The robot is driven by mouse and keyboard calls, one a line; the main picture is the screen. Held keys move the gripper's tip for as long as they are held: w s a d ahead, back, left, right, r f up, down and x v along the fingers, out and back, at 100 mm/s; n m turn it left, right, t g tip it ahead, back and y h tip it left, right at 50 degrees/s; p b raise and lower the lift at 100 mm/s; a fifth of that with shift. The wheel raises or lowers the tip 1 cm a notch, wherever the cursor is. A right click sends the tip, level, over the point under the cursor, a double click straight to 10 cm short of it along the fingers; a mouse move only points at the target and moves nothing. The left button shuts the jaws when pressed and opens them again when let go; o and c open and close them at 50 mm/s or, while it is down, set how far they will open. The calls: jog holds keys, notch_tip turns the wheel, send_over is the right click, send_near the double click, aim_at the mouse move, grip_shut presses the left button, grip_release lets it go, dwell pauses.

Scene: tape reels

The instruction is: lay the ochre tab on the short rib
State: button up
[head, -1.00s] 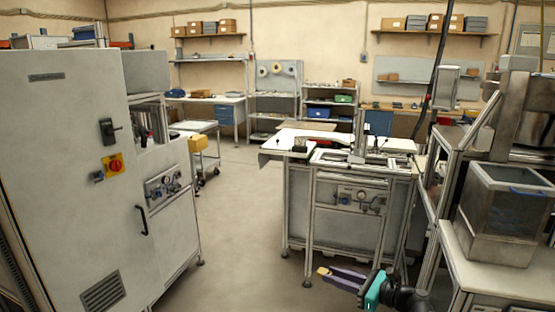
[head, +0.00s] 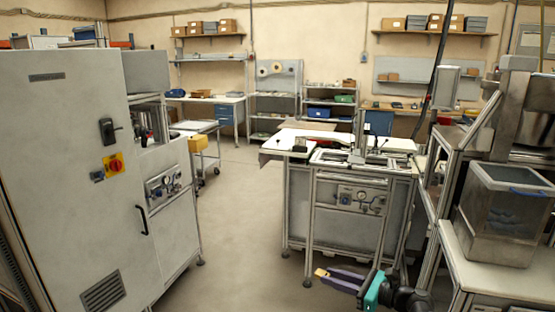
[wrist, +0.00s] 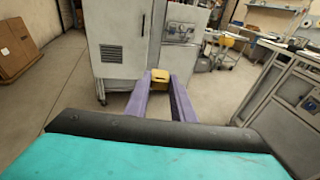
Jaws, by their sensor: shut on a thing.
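My gripper (head: 326,274) shows low in the head view, with purple fingers and a teal body. It is shut on the ochre tab (head: 320,272), which sits at the fingertips. In the wrist view the ochre tab (wrist: 160,75) sits between the ends of the two purple fingers (wrist: 159,83). The gripper is in open air in front of the workbench (head: 345,245), below its top and touching nothing else. I cannot make out the short rib in either view.
A grey cabinet (head: 60,170) with a red and yellow switch stands on the left. A clear bin (head: 505,210) stands on a bench at the right. The floor (head: 230,220) between cabinet and workbench is clear. Trolley (head: 205,130) and shelves stand farther back.

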jog(key=shift+f, duration=0.1)
jog(key=shift+s+f, duration=0.15)
jog(key=shift+f, duration=0.35)
jog(key=shift+s+f, duration=0.15)
jog(key=shift+f, duration=0.35)
jog(key=shift+d, duration=0.15)
